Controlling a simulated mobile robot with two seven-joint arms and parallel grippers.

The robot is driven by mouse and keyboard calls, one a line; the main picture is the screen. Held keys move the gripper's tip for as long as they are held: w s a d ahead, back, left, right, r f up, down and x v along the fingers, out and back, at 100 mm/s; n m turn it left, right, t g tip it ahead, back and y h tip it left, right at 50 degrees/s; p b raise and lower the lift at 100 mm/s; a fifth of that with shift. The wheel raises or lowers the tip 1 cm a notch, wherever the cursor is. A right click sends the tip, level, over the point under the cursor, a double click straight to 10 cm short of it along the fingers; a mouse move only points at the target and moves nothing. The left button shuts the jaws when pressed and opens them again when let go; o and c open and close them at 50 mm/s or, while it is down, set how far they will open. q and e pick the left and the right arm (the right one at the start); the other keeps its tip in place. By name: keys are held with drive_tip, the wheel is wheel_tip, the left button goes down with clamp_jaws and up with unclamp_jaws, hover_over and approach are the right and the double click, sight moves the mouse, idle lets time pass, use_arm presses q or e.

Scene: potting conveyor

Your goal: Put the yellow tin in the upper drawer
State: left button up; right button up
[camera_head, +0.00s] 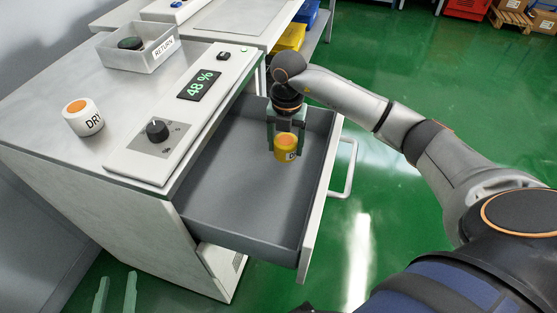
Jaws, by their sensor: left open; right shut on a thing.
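The yellow tin (286,153) has an orange top and a partly hidden label. My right gripper (286,143) points down and is shut on it, inside the far right part of the open upper drawer (235,195). I cannot tell whether the tin touches the drawer floor. The drawer is grey inside, pulled out to the right and otherwise empty. My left gripper (115,294) shows only as two green fingers at the bottom left edge, apart and empty, above the floor.
A white tin with an orange top (82,119) stands on the cabinet top. A RETURN tray (145,68) holds a dark green-topped thing. A panel has a 48% display (199,84) and a knob (157,130). The drawer handle (347,168) sticks out right.

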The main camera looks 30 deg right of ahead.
sight(285, 167)
wheel_tip(285, 167, down, 5)
drive_tip(key=shift+r+b, duration=0.1)
drive_tip(key=shift+b, duration=0.4)
use_arm(q)
wheel_tip(285, 167, up, 7)
drive_tip(key=w+m+t+h, duration=0.1)
drive_tip(key=t, duration=0.2)
drive_tip(key=shift+w+f, duration=0.15)
drive_tip(key=shift+w, duration=0.1)
drive_tip(key=shift+d, duration=0.1)
use_arm(e)
drive_tip(key=o, duration=1.4)
drive_tip(key=shift+f, duration=0.2)
use_arm(q)
drive_tip(key=shift+r, duration=0.4)
